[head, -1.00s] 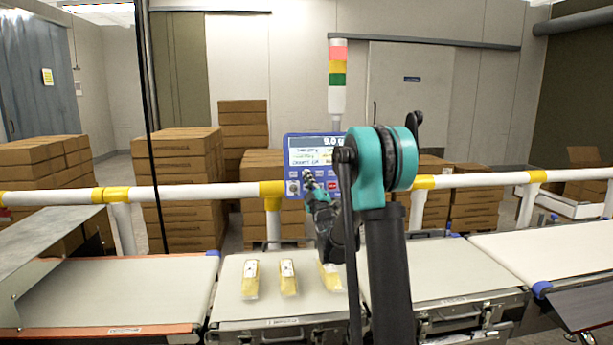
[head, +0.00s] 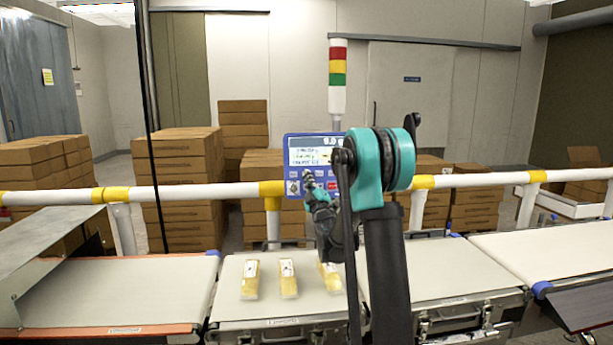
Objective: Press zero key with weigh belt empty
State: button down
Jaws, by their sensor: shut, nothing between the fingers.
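The blue control panel (head: 295,187) stands behind the belts, with a lit display (head: 310,152) and a row of small keys under it. My gripper (head: 309,179) is shut and empty, its tips in front of the panel's lower key area. The tips cover some keys, so I cannot tell which key is touched or whether any is. A red key shows just right of the tips. Several belts run across the front. The middle belt (head: 230,290) carries three yellow packs (head: 289,279). The belt (head: 440,270) right of my arm looks bare where it shows.
A white and yellow rail (head: 190,192) crosses behind the belts. A signal tower (head: 338,75) rises behind the panel. Stacked cartons (head: 178,165) stand beyond the rail. A metal guard (head: 45,240) slopes over the left belt.

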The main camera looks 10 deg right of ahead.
jog(key=shift+s, duration=0.2)
jog(key=shift+s+r, duration=0.2)
jog(key=shift+s, duration=0.4)
jog(key=s, duration=0.2)
jog(key=s+r, duration=0.1)
jog(key=s, duration=0.2)
jog(key=shift+r, duration=0.2)
dwell(0.8)
